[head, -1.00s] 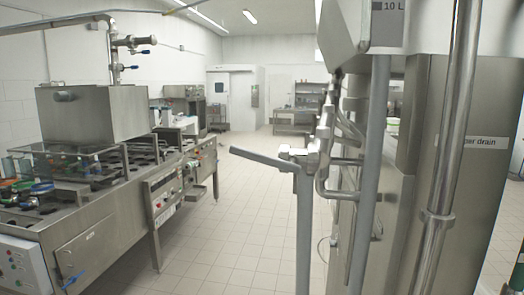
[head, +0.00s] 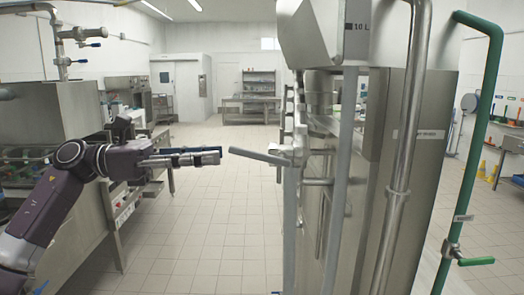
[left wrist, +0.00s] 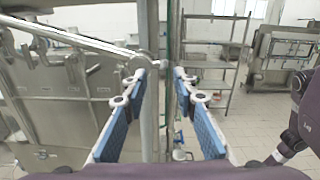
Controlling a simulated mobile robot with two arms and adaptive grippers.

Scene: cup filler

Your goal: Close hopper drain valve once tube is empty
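A grey lever handle (head: 260,157) sticks out to the left from a metal valve body (head: 290,151) on the pipework at the right. A small label, too blurred to read now, is on the steel cabinet (head: 420,135). The tube's contents cannot be seen. My right gripper is out of view.
A green pipe (head: 480,130) with a green-handled valve (head: 475,262) stands at the right. A polished vertical pipe (head: 405,120) stands before the cabinet. A steel machine (head: 60,120) is at the left. The tiled floor (head: 200,230) between is clear.

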